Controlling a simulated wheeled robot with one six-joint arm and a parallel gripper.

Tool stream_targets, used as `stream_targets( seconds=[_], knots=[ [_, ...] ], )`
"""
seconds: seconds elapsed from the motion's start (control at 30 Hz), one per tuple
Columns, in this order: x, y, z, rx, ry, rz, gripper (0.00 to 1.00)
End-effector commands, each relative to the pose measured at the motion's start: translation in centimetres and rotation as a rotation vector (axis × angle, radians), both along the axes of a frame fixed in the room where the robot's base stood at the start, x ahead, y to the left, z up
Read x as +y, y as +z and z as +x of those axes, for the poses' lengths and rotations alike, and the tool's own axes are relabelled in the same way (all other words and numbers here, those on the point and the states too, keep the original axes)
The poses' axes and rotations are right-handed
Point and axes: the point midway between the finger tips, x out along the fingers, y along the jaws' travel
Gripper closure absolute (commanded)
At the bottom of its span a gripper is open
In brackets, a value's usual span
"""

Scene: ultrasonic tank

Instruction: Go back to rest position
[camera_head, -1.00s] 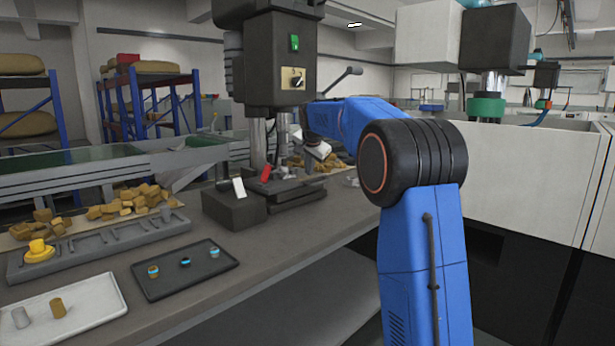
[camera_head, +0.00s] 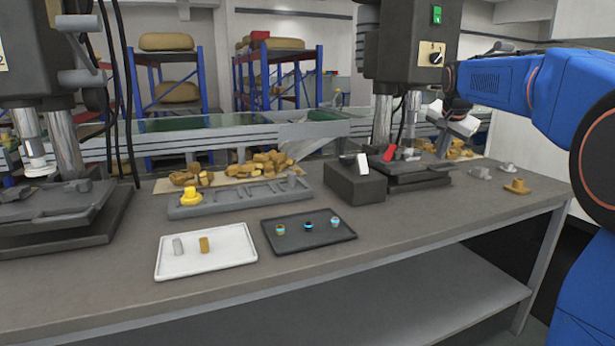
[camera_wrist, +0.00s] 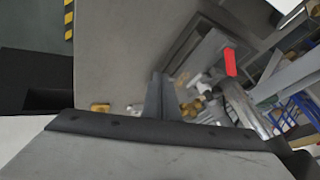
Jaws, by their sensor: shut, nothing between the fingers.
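My gripper shows in the wrist view (camera_wrist: 160,97), its two fingers together with nothing between them. In the head view my blue arm comes in from the right, and its wrist end is in front of the right-hand press. The gripper's fingers are hard to make out there. In the wrist view the fingers are seen against the grey bench top, with the red handle (camera_wrist: 230,62) of the press to their right.
The bench (camera_head: 375,235) carries a white tray (camera_head: 160,270) with two small cylinders, a dark tray (camera_head: 300,242) with several small banded parts, and a grey rack (camera_head: 235,203). A press (camera_head: 410,50) stands at the right, another (camera_head: 40,60) at the left. Loose brass-coloured parts lie behind.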

Motion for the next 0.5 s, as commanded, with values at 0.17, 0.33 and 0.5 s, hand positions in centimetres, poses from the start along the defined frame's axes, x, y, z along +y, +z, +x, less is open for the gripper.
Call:
stream_targets(
  seconds=[0.17, 0.33, 0.5],
  knots=[
    [2.9, -1.2, -7.0, 0.038, 0.116, -0.044, 1.0],
    [5.3, -3.2, -13.4, 0.076, 0.228, -0.087, 1.0],
    [7.3, -5.8, -19.9, 0.109, 0.341, -0.128, 1.0]
  ],
)
